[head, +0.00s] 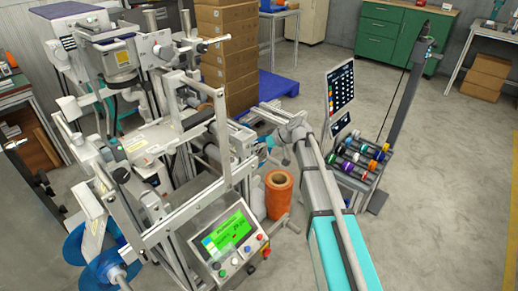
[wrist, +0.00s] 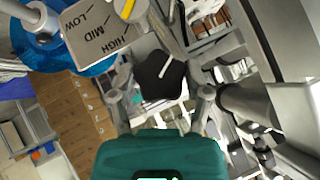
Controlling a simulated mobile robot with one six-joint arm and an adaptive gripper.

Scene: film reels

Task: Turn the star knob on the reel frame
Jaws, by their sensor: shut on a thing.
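The black star knob (wrist: 160,78) is in the middle of the wrist view, with a white line on its face pointing up and slightly right. My gripper (wrist: 161,92) is shut on it, one finger at its left and one at its right. A grey plate (wrist: 92,32) marked LOW, MID and HIGH, with a yellow mark, sits up and left of the knob. In the head view my gripper (head: 264,143) reaches the right side of the reel frame (head: 165,215). The knob cannot be made out there, and the fingers are mostly hidden.
A control panel with a green screen (head: 229,236) is at the frame's front. An orange roll (head: 279,192) stands close below my arm. Blue reels (head: 90,243) are at lower left. A rack of coloured rolls (head: 356,160) is right of my arm. The floor at right is clear.

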